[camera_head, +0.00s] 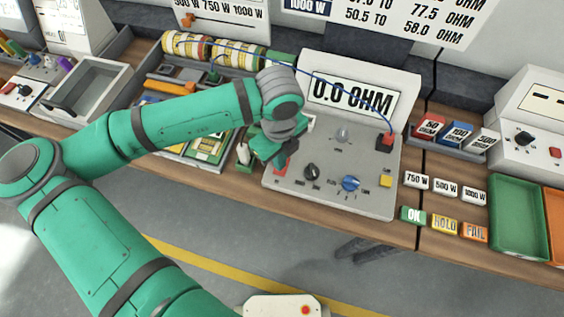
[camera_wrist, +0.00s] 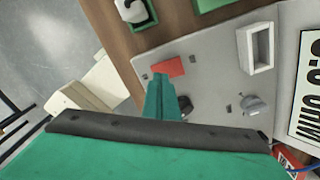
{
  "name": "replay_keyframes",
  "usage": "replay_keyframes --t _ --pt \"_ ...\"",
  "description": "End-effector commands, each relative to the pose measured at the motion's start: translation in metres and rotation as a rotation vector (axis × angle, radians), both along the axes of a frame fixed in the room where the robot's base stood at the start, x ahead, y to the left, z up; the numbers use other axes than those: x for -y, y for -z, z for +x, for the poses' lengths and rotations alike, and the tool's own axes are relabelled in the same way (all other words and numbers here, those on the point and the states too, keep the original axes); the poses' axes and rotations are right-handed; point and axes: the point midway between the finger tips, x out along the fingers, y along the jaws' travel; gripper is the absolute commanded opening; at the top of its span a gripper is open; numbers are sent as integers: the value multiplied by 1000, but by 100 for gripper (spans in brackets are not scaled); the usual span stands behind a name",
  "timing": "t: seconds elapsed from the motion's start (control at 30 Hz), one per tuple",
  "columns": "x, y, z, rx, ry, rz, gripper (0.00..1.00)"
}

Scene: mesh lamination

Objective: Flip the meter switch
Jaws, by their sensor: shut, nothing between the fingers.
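The meter (camera_head: 325,199) is a grey sloped panel with an upright display (camera_head: 350,92) reading 0.0 OHM. My gripper (camera_head: 279,160) is shut and empty over the panel's left part. In the wrist view my gripper (camera_wrist: 160,78) points at a flat red piece (camera_wrist: 170,66), which may be the switch; its tips are very close to it, and I cannot tell whether they touch. The red piece (camera_head: 280,171) is partly hidden by the gripper in the head view. A black knob (camera_head: 311,172), a blue knob (camera_head: 350,184) and a grey knob (camera_head: 342,134) are on the panel.
A white open frame (camera_wrist: 255,48) stands on the panel. A blue cable runs to a red-and-black terminal (camera_head: 385,142). A yellow button (camera_head: 385,181) is at the right. Left are coil racks (camera_head: 190,46) and a grey tray (camera_head: 90,88); right are labelled blocks (camera_head: 445,188) and a green tray (camera_head: 518,215).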

Motion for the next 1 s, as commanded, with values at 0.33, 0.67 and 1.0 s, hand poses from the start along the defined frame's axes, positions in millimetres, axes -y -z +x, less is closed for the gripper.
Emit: replay_keyframes --t 0.33,0.67,1.0 --pt "0 -24 0 1 0 0 0" --pt "0 -46 0 1 0 1 0" --pt "0 -50 0 1 0 1 0"
